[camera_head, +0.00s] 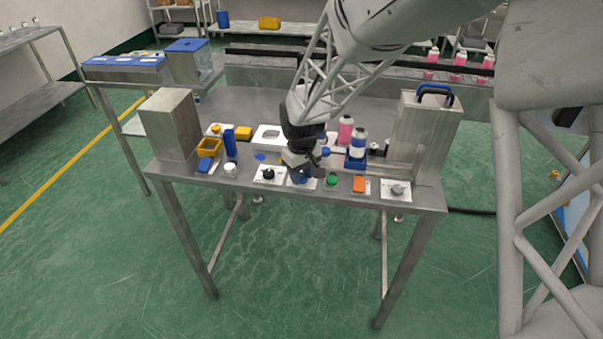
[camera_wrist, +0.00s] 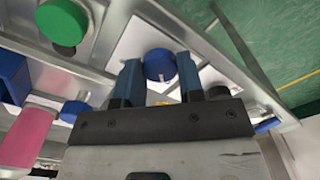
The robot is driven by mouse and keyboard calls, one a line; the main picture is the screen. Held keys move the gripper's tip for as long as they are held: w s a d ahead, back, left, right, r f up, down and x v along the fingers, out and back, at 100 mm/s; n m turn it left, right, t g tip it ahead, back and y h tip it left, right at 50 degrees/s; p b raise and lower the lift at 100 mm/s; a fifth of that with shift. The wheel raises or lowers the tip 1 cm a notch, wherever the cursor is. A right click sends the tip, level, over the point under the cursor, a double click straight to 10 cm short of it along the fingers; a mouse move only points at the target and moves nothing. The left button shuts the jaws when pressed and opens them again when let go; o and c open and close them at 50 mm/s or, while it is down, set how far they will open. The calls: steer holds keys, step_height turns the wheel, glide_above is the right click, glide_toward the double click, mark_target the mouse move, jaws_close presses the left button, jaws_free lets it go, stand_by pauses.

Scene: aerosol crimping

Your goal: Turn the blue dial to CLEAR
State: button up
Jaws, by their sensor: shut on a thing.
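The blue dial (camera_wrist: 159,64) sits on a white plate on the front edge of the steel table. In the wrist view it lies between the two fingers of my gripper (camera_wrist: 159,74), which is shut on it. A small pale mark shows on the dial's near side. In the head view my gripper (camera_head: 301,168) points down at the front row of controls and hides most of the dial (camera_head: 298,179). I cannot read any CLEAR label in either view.
Left of the dial is a black knob (camera_head: 271,174). Steel boxes (camera_head: 170,124) flank the table.

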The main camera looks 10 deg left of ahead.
mark_target(302, 176)
steer(key=o, duration=0.9)
steer(key=shift+r, duration=0.15)
steer(key=shift+r, duration=3.8)
